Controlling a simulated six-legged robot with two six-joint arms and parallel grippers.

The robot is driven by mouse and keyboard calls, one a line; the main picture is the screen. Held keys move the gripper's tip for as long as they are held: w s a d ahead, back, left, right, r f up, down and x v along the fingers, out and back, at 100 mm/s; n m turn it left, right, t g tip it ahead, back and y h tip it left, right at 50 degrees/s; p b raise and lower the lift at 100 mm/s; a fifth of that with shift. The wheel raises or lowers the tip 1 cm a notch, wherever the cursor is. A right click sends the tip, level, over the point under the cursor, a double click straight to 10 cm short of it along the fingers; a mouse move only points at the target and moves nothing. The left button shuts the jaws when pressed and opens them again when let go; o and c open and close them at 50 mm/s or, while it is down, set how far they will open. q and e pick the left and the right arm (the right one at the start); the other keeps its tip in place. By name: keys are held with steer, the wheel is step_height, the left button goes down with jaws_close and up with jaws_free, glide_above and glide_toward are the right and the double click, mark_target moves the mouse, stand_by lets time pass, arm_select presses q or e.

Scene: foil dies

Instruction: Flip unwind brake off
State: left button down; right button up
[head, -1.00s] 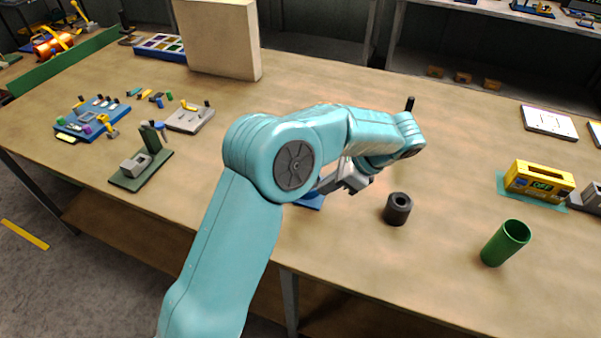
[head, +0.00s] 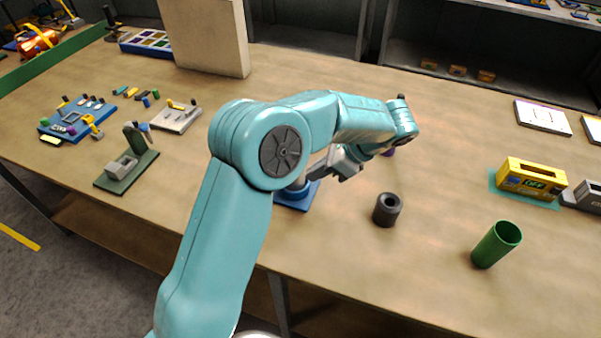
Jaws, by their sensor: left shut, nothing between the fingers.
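My left gripper (head: 343,164) is shut and empty, hanging from the bent teal arm in the middle of the table. It is beside and above a blue base (head: 294,201) with a pale upright part, mostly hidden behind my forearm. I cannot tell whether the fingertips touch anything there. A dark tip (head: 401,97) and a small purple part (head: 388,152) show past my wrist; what they belong to is hidden. No part can be surely made out as the unwind brake. My right gripper is not in view.
A black hollow cylinder (head: 386,210) stands right of the blue base, and a green cup (head: 496,244) farther right. A yellow box (head: 532,178) with a lit display is at the right. A green-based lever fixture (head: 127,169) stands left.

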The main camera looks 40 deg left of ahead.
arm_select(q)
steer(key=a+r+p+x, duration=0.1)
steer(key=p+x, duration=0.1)
steer(key=x, duration=0.9)
steer(key=shift+s+a, duration=0.5)
steer(key=shift+w, duration=0.1)
steer(key=shift+a, duration=0.1)
